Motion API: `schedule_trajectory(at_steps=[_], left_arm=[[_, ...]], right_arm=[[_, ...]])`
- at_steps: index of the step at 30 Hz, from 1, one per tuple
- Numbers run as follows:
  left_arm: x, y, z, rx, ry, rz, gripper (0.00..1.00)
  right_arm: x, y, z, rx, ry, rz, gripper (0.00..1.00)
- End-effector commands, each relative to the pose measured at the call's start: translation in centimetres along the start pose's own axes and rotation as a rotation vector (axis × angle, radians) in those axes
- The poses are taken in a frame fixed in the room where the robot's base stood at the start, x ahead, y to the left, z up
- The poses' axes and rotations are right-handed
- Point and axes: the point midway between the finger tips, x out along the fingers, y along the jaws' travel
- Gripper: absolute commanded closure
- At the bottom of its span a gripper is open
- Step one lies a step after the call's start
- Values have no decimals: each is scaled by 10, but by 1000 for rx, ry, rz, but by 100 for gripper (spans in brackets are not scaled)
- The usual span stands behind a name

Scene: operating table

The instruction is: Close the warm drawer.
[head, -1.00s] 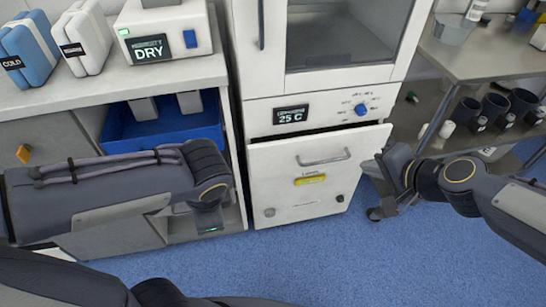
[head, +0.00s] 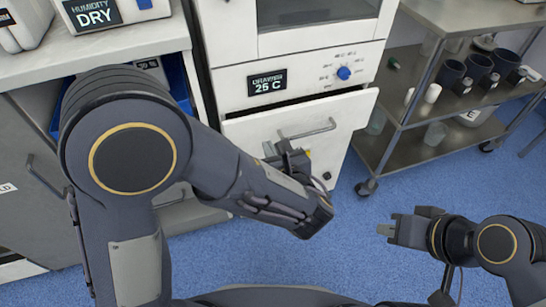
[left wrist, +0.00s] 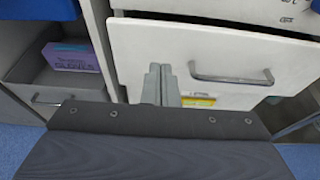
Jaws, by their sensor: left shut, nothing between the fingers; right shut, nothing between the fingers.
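The warm drawer (head: 345,118) is a white drawer front with a grey bar handle (head: 312,131), below a panel whose display (head: 268,83) reads 25 C. The drawer stands out from the cabinet, with a dark gap along its top. My left gripper (head: 272,150) is shut and empty, in front of the drawer front and left of the handle. In the left wrist view its fingers (left wrist: 160,84) point at the drawer front (left wrist: 165,35), beside the handle (left wrist: 230,76); contact cannot be told. My right gripper (head: 386,230) is shut and empty, over the floor to the right.
A steel cart (head: 395,150) with dark cups stands at the right. A counter (head: 110,52) with the DRY humidity box (head: 95,12) is at the left. In the left wrist view, an open grey drawer holds a gloves box (left wrist: 72,57). Blue floor (head: 400,190) is clear between cabinet and cart.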

Motion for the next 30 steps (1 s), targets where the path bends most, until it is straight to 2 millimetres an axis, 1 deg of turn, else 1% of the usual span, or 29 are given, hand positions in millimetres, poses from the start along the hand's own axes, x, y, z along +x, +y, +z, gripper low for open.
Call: schedule_trajectory(at_steps=[1, 6, 9, 12, 17, 27, 30], left_arm=[[14, 1, -3, -3, 1, 5, 100], [49, 1, -3, -3, 1, 5, 100], [64, 1, 3, -5, 1, 4, 100], [74, 0, 7, -4, 1, 1, 100], [83, 0, 11, -2, 1, 1, 100], [84, 0, 12, -2, 1, 0, 100], [89, 0, 14, -3, 1, 2, 100]], right_arm=[[6, 2, 3, 0, 0, -1, 100], [14, 6, 6, 1, 1, -1, 100], [17, 7, 8, 1, 1, -1, 100], [19, 8, 9, 1, 1, -1, 100], [20, 9, 10, 1, 1, -1, 100], [20, 9, 9, 1, 1, -2, 100], [20, 9, 9, 1, 1, -2, 100]])
